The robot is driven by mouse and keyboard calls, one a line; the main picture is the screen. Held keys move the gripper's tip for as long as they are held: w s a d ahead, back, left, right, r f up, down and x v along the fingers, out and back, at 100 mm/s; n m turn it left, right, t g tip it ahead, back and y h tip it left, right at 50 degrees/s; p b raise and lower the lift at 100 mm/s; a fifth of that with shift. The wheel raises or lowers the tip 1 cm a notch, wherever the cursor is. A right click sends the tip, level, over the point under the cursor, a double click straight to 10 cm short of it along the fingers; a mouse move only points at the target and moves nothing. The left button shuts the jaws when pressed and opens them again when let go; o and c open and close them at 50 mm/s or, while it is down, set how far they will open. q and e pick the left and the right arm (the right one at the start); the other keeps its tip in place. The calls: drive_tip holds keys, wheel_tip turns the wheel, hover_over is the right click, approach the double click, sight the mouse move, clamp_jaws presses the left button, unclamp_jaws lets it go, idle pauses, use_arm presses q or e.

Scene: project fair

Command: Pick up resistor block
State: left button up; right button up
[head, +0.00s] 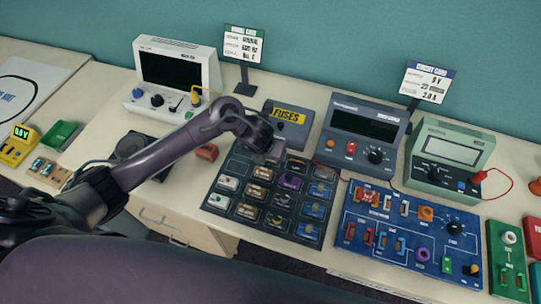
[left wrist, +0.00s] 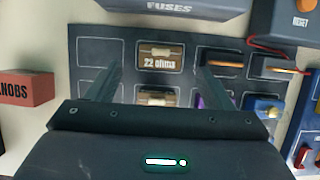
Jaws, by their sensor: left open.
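A tan resistor block labelled "22 ohms" (left wrist: 158,57) lies in a cell of the dark sorting board (head: 218,187). My left gripper (left wrist: 158,82) is open above the board, its two fingers on either side of the column with that block. Nothing is between the fingertips. A second tan block (left wrist: 155,97) lies just nearer, partly hidden by the gripper body. In the head view, several tan blocks (head: 262,173) show on the board. My left gripper (head: 268,155) covers the board's back part there. My right gripper is not in view.
The FUSES box (head: 288,117) stands right behind the board. A red KNOBS block (left wrist: 25,88) is left of it. A blue circuit board (head: 385,262) lies at the right. Meters (head: 360,130) and a white instrument (head: 172,80) stand behind. Other cells hold coloured parts.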

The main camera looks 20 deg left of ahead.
use_arm(q)
drive_tip(key=x, duration=0.4)
drive_tip(key=shift+w, duration=0.1)
drive_tip(key=c, duration=1)
drive_tip(key=shift+c, duration=0.3)
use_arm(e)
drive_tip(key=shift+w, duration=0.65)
